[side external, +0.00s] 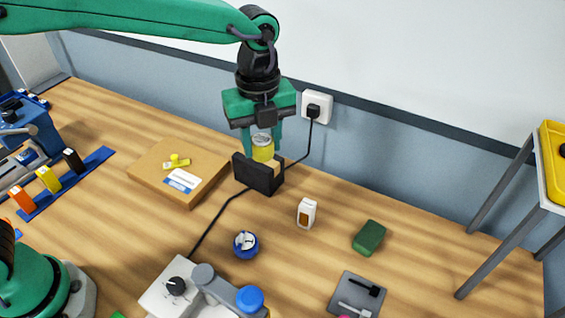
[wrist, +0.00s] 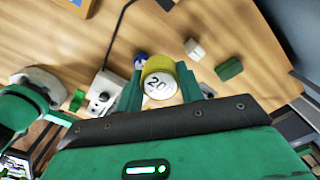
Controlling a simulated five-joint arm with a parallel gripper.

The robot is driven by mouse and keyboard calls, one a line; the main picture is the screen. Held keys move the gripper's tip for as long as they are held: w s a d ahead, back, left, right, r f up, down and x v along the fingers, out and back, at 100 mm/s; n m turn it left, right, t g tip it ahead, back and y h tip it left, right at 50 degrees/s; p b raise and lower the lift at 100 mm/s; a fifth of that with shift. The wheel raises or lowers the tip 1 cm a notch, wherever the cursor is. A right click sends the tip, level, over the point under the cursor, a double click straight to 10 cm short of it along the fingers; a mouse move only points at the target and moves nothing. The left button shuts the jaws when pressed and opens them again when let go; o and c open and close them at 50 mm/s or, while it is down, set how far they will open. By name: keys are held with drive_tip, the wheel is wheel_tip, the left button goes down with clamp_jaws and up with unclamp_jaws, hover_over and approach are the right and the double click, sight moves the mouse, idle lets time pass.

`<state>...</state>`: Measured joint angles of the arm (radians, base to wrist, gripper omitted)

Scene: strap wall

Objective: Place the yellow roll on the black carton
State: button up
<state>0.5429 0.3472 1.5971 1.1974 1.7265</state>
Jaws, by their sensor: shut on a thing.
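The yellow roll (side external: 263,153) is between the fingers of my gripper (side external: 262,143), which is shut on it. In the wrist view the roll (wrist: 160,69) shows a white round end with dark figures, between my green fingers (wrist: 161,92). The black carton (side external: 256,177) stands on the table near the wall, with a tan patch at its top right. The roll appears upright at the carton's top in the side view. I cannot tell whether it touches the carton or is just above or behind it. I cannot make out the carton in the wrist view.
A brown flat box (side external: 160,178) with a label lies left of the carton. A black cable runs past the carton to the wall socket (side external: 317,106).

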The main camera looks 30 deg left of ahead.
drive_tip(key=w+a+f, duration=0.2)
drive_tip(key=w, duration=0.1)
drive_tip(key=w+a+f, duration=0.2)
drive_tip(key=w+a, duration=0.1)
drive_tip(key=w+a+f, duration=0.2)
drive_tip(key=f, duration=0.1)
drive_tip(key=shift+w+a, duration=0.2)
drive_tip(key=shift+w, duration=0.2)
drive_tip(key=shift+f, duration=2)
drive_tip(key=shift+f, duration=0.1)
drive_tip(key=o, duration=1)
wheel_tip(320, 180, up, 12)
